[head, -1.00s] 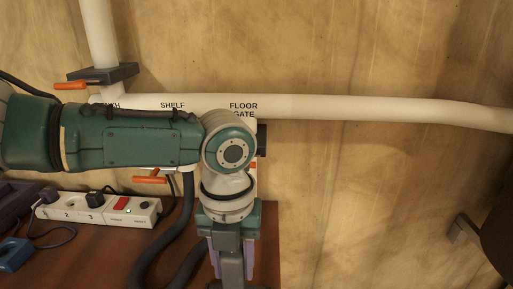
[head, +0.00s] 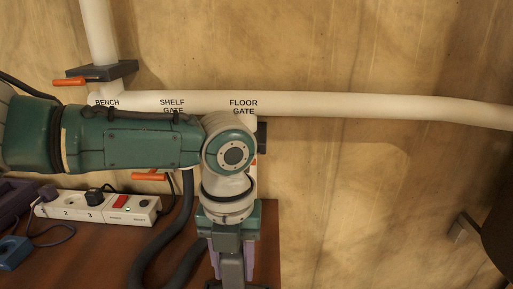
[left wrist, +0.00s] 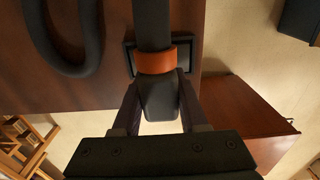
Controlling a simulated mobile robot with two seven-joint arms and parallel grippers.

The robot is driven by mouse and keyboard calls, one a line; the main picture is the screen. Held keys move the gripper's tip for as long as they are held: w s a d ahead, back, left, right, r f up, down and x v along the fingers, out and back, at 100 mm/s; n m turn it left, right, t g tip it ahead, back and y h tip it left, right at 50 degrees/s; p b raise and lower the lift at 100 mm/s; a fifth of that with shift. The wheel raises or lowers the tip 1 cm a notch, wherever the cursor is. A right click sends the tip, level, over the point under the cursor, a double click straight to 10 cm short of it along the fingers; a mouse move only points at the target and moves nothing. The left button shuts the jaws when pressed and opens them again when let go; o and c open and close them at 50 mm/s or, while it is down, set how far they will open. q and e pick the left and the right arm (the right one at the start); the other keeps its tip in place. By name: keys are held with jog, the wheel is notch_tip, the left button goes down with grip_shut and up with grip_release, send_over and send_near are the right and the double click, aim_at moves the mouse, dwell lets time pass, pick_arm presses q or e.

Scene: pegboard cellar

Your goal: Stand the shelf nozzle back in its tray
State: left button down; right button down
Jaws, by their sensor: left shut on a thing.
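My left gripper (head: 231,272) hangs over the right end of the brown bench, cut by the bottom of the head view. In the left wrist view its fingers (left wrist: 158,112) are shut on the dark grey nozzle (left wrist: 159,98). The nozzle has an orange collar (left wrist: 156,61), and a thick dark hose (left wrist: 151,22) runs from it. A dark square tray (left wrist: 129,56) shows behind the collar near the bench edge. The nozzle covers most of the tray, so I cannot tell whether they touch. My right gripper is not in view.
A white power strip (head: 98,207) lies on the bench (head: 90,255), with a blue object (head: 13,252) at the far left. Dark hoses (head: 187,215) hang beside my gripper. A white pipe (head: 350,105) with gate labels and orange levers (head: 70,81) runs along the wall.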

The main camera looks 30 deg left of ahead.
pick_arm(q)
jog(key=shift+f, duration=0.25)
dwell(0.5)
jog(key=shift+c, duration=1.8)
grip_release()
jog(key=shift+o, duration=0.3)
jog(key=o, duration=0.3)
jog(key=shift+r, duration=0.15)
notch_tip(320, 180, up, 7)
jog(key=p, duration=0.6)
jog(key=shift+p, duration=0.35)
